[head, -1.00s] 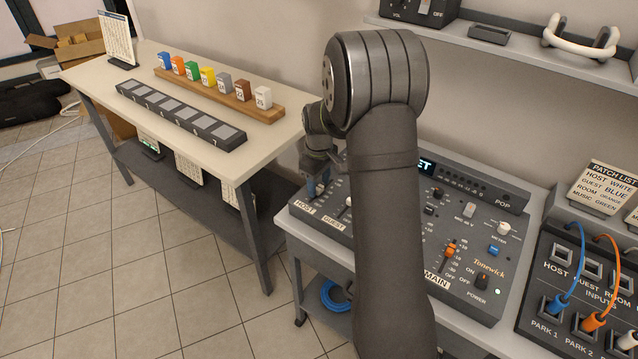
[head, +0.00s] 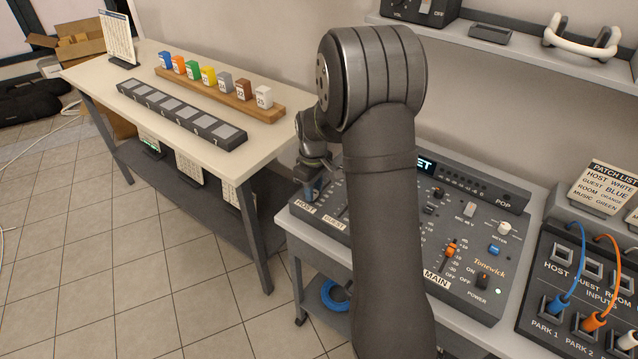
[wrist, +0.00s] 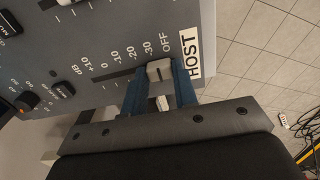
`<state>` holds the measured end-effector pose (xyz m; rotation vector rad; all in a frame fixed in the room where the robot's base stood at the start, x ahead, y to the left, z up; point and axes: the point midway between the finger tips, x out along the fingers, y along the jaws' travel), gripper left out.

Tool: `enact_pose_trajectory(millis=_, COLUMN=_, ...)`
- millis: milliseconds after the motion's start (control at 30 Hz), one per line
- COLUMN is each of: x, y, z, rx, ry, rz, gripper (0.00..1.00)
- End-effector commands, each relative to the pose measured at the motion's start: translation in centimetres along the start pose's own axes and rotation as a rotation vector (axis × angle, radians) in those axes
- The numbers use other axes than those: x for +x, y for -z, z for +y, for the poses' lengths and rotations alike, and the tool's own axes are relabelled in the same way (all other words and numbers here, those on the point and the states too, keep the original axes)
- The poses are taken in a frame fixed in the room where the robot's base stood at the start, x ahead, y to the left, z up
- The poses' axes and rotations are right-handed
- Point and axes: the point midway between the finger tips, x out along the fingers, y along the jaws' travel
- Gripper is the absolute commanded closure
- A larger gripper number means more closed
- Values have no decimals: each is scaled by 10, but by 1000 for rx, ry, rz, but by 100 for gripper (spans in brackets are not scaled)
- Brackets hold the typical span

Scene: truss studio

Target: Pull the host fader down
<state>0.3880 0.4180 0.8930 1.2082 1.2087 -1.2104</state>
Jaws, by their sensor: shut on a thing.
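In the wrist view the host fader (wrist: 159,70) has a pale cap with a dark line. It sits by the -30 and OFF end of its scale, close to the HOST label (wrist: 190,50). My gripper (wrist: 159,84) has its two blue fingers on either side of this cap and is shut on it. In the head view my gripper (head: 313,188) is at the mixer's left front corner, just above the HOST label (head: 304,207). The cap itself is hidden there by the fingers.
The grey mixer (head: 470,225) stands on a light bench, partly behind my arm. An orange main fader (head: 450,249) is to the right. A patch panel (head: 565,290) with cables stands further right. A table (head: 90,75) with coloured blocks is at left.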

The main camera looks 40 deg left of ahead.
Motion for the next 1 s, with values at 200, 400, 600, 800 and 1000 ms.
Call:
enact_pose_trajectory(millis=200, x=0, y=0, z=-18, rx=0, ry=1, rz=1, gripper=100)
enact_pose_trajectory(millis=400, x=0, y=0, z=-18, rx=0, ry=3, rz=1, gripper=66)
enact_pose_trajectory(millis=600, x=0, y=0, z=-18, rx=0, ry=1, rz=1, gripper=51)
enact_pose_trajectory(millis=800, x=-2, y=0, z=-17, rx=0, ry=0, rz=2, gripper=51)
enact_pose_trajectory(millis=1000, x=-29, y=1, z=-16, rx=0, ry=-4, rz=5, gripper=51)
